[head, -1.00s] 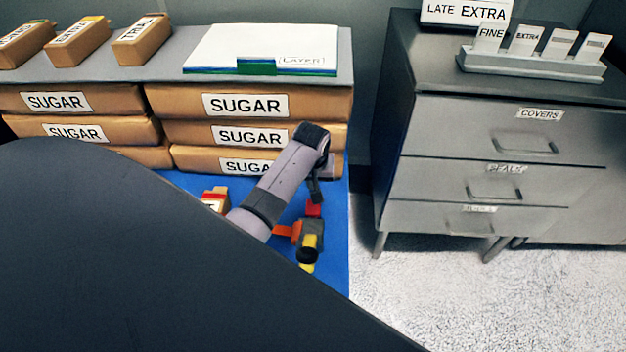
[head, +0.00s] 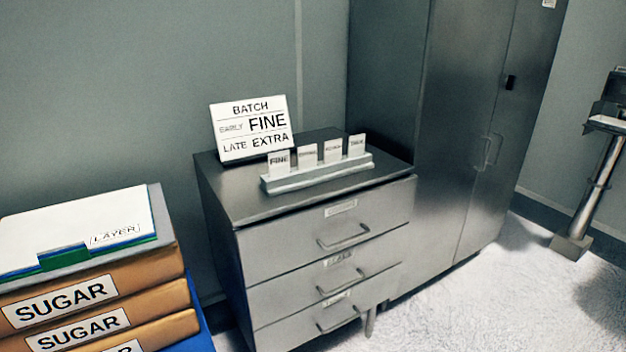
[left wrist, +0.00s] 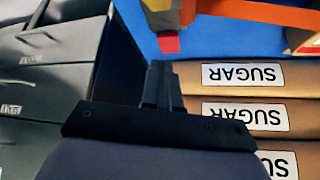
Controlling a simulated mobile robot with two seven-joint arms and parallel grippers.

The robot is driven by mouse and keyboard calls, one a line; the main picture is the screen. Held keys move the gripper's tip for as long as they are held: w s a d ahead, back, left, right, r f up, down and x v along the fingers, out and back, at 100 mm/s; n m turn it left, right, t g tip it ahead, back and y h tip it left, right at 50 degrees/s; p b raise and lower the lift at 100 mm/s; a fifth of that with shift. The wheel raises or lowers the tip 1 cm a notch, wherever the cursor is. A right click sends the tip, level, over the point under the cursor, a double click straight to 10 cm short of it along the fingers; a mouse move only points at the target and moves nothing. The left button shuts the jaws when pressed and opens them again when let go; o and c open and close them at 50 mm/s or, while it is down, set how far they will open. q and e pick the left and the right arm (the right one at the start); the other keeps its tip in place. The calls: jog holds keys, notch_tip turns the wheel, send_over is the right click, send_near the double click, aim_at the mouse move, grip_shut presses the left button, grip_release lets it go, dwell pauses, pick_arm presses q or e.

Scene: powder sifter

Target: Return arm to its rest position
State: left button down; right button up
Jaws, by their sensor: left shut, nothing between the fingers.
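My left gripper (left wrist: 160,85) shows in the left wrist view, its black fingers shut together with nothing between them. It is beside the stacked sugar bags (left wrist: 205,112), with the grey drawer cabinet (left wrist: 45,75) to the left in that view. I cannot tell whether it touches the bags. Neither arm shows in the head view now. My right gripper is in no view.
Sugar bags (head: 140,333) carry a layer card (head: 75,232) at the left. A drawer cabinet (head: 320,240) bears a batch sign (head: 252,128) and a card holder (head: 318,173). A tall cabinet (head: 440,130) stands behind.

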pick_arm(q)
jog(key=s+d+r+m+p, duration=0.1)
jog(key=s, duration=0.1)
jog(key=s+d+r+m+t+h, duration=0.1)
jog(key=s+d, duration=0.1)
jog(key=s, duration=0.1)
jog(key=s+d+r+t+p, duration=0.1)
jog(key=s+d, duration=0.1)
jog(key=s, duration=0.1)
jog(key=shift+s+d+r+m+h+p, duration=0.1)
jog(key=shift+d+r+m+h+p, duration=0.1)
jog(key=shift+m+h+p, duration=0.15)
jog(key=s+d+r+m+t+h+p, duration=0.1)
jog(key=s+d+r+m+t+h, duration=0.1)
jog(key=s+d+r, duration=0.3)
jog(key=shift+s+r+p, duration=0.15)
jog(key=shift+s+p, duration=0.15)
jog(key=shift+s, duration=0.5)
jog(key=shift+a, duration=0.15)
